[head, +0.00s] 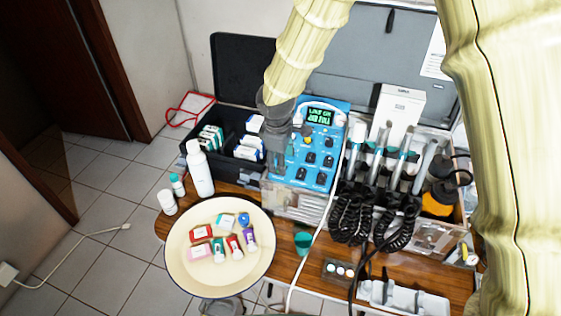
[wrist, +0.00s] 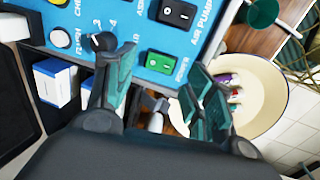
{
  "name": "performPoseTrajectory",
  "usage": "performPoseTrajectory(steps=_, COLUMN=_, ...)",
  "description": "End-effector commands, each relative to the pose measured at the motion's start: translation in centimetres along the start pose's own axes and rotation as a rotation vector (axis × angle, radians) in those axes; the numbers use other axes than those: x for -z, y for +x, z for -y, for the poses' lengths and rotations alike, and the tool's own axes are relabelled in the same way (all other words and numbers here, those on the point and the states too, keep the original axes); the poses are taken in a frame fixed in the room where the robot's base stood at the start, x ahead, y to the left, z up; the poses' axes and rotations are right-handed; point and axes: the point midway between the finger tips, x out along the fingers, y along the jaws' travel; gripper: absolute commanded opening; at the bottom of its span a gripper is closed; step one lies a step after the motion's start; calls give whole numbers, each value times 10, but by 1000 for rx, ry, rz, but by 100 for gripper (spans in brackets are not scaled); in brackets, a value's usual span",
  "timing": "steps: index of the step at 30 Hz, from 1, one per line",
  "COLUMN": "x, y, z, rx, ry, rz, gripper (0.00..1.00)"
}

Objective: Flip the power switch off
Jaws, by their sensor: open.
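The blue control panel (head: 325,140) stands upright on the wooden table in the head view, with a lit green display, knobs and black switches. In the wrist view, the green power switch (wrist: 161,62) sits near the panel's edge, above the label "POWER". A black air pump rocker switch (wrist: 180,13) is beside it. My gripper (wrist: 160,78) is open and empty, its two fingers on either side of the power switch in the picture. In the head view, my gripper (head: 279,165) is in front of the panel's left edge and hides the power switch. Contact cannot be told.
A black case (head: 240,75) with small boxes is left of the panel. A white bottle (head: 199,168) and a round cream tray (head: 185,270) stand nearer. Handpieces with coiled black cords (head: 350,215) and a white box (head: 400,105) are right of the panel.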

Motion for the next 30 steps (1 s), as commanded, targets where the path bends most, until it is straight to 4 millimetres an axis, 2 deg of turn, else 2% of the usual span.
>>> performPoseTrajectory(steps=3, x=1, y=12, z=0, rx=1, ry=-2, rz=1, gripper=54)
performPoseTrajectory(steps=9, x=1, y=25, z=0, rx=0, ry=-3, rz=0, gripper=54)
performPoseTrajectory(steps=19, x=1, y=28, z=0, rx=-1, ry=-3, rz=-1, gripper=54)
performPoseTrajectory(steps=20, x=1, y=28, z=0, rx=-1, ry=-3, rz=-1, gripper=52)
performPoseTrajectory(steps=27, x=1, y=27, z=0, rx=-1, ry=-3, rz=-1, gripper=8)
performPoseTrajectory(steps=30, x=1, y=27, z=0, rx=0, ry=-3, rz=-1, gripper=8)
